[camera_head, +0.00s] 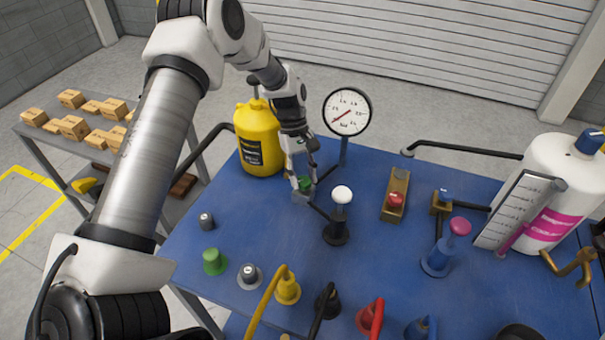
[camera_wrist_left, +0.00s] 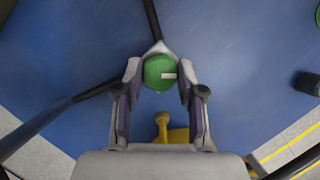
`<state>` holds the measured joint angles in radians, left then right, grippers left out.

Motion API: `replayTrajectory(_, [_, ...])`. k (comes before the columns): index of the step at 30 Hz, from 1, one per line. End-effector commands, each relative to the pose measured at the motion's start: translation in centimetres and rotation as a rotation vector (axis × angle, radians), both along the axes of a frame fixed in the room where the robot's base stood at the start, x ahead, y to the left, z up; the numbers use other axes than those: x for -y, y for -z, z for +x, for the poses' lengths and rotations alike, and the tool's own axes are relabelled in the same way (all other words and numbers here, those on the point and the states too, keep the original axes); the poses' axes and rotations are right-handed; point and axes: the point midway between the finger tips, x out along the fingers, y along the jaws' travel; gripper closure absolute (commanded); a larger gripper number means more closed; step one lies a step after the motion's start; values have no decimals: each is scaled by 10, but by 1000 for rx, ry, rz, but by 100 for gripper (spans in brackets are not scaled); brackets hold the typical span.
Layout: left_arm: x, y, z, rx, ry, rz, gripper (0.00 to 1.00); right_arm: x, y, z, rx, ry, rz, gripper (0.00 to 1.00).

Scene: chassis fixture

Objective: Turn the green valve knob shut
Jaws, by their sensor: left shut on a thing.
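In the head view only a small part of the green knob (camera_head: 306,183) shows between the fingers. My left gripper (camera_head: 303,188) points down over it from behind. In the left wrist view the fingers of my left gripper (camera_wrist_left: 158,80) are on both sides of the knob, shut on it. The valve body below is mostly hidden. My right gripper is not in view.
A yellow jug (camera_head: 258,138) stands left of my left gripper, and a round gauge (camera_head: 347,112) stands right of it. A white-topped post (camera_head: 339,215) is close in front. Several coloured plugs line the front of the blue table (camera_head: 225,285). A white cylinder (camera_head: 560,170) stands at the right.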

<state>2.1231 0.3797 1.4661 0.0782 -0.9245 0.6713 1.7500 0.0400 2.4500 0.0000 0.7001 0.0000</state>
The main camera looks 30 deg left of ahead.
Motion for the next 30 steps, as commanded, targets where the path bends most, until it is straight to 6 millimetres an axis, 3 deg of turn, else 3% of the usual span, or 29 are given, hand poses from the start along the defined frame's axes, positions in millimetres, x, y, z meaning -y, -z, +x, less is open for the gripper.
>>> replayTrajectory(18, [3,1,0,-5,567,-1,96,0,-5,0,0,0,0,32])
replayTrajectory(30, [3,1,1,-4,774,-1,96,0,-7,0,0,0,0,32])
